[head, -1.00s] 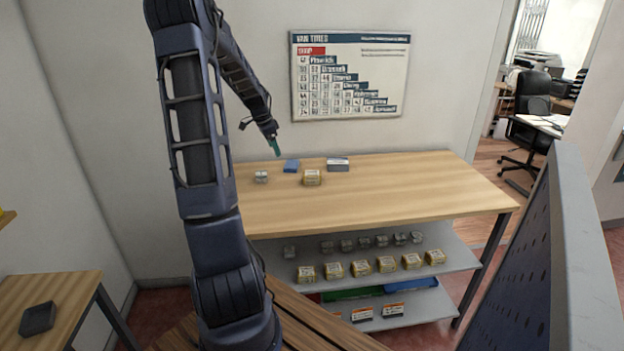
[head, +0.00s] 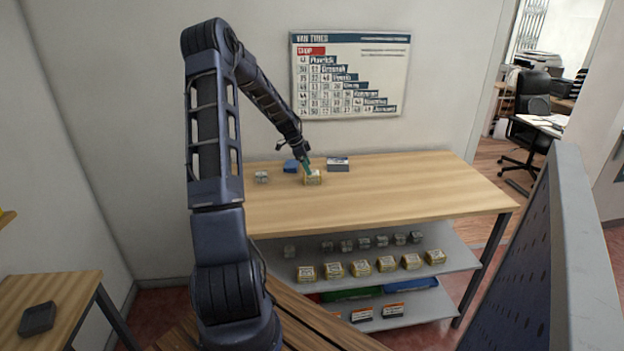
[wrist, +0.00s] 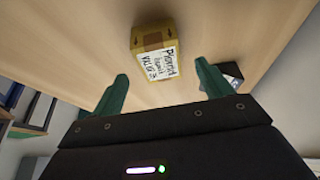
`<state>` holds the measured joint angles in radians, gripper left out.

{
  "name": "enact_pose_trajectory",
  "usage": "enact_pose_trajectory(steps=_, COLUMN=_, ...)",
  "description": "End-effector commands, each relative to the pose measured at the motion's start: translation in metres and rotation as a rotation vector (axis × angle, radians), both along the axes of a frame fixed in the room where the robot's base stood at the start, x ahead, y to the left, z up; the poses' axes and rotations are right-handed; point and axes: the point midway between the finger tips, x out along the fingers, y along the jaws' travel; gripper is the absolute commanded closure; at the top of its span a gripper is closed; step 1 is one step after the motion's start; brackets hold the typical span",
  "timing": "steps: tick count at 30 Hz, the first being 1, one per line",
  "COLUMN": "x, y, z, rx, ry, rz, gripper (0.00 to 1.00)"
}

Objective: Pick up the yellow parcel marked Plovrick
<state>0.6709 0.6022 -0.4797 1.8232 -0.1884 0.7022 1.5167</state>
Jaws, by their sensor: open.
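The yellow parcel (head: 314,180) sits on the wooden counter top, near its back left. In the wrist view the yellow parcel (wrist: 160,42) shows a white label with handwriting that reads like Plovrick. My gripper (head: 306,165) is at the parcel in the head view, partly in front of it. In the wrist view my gripper (wrist: 163,84) has its two green fingers spread, with nothing between them. The parcel lies beyond the fingertips, roughly centred on the gap.
On the counter (head: 420,190) a small grey parcel (head: 262,177), a blue item (head: 291,166) and a grey box with a pale top (head: 338,164) stand near the yellow parcel. The counter's right side is clear. Several similar yellow parcels (head: 360,268) line the shelf below.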

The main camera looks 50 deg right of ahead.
Motion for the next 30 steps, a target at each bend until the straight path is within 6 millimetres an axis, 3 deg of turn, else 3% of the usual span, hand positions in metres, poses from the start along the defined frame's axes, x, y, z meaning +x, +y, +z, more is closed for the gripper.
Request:
enact_pose_trajectory(steps=5, x=-0.003, y=-0.003, z=-0.009, rx=-0.001, ry=-0.001, rz=0.0, gripper=0.22)
enact_pose_trajectory(steps=15, x=-0.016, y=-0.013, z=-0.047, rx=0.001, ry=-0.001, rz=0.0, gripper=0.22)
enact_pose_trajectory(steps=22, x=-0.017, y=-0.014, z=-0.049, rx=-0.001, ry=-0.001, rz=0.001, gripper=0.22)
enact_pose_trajectory(steps=23, x=-0.017, y=-0.014, z=-0.049, rx=-0.001, ry=-0.001, rz=0.001, gripper=0.24)
enact_pose_trajectory(steps=30, x=-0.017, y=-0.014, z=-0.048, rx=-0.001, ry=-0.001, rz=0.001, gripper=0.71)
